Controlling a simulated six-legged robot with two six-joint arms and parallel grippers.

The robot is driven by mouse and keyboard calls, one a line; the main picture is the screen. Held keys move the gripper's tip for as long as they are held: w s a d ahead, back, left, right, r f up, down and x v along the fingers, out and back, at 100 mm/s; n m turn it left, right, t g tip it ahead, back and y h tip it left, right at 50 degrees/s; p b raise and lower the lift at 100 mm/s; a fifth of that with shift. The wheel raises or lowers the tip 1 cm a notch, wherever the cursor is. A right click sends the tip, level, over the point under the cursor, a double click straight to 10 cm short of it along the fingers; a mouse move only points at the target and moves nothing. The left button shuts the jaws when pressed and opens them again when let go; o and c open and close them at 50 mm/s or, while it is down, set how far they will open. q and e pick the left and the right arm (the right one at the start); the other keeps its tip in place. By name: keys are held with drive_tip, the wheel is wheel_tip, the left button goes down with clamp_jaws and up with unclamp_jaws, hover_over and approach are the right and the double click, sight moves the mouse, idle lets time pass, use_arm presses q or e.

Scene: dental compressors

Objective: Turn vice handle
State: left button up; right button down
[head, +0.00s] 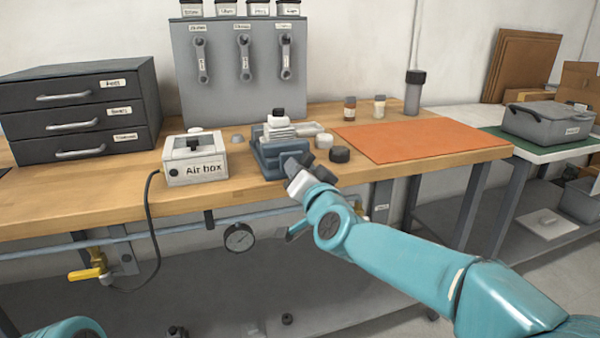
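A small blue-grey vice (262,158) stands on the wooden workbench near its front edge, with light blocks and a black-topped piece (278,117) between or on its jaws. The vice handle cannot be made out; my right gripper covers the vice's front right side. My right gripper (297,172) is at the end of the teal arm from the lower right, right at the front of the vice. Whether its fingers are open or shut on something cannot be seen. Of my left arm only a teal part shows at the bottom left; its gripper is out of view.
An air box (197,170) with a black hose stands left of the vice. A dark drawer cabinet (80,110) is at the left. A gauge (239,237) and pipe run below the bench edge.

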idle(0.6)
drive_tip(key=c, duration=1)
unclamp_jaws()
drive_tip(key=shift+s, duration=0.1)
drive_tip(key=v, duration=1.6)
drive_tip(key=shift+p, duration=0.35)
drive_tip(key=shift+r, duration=0.1)
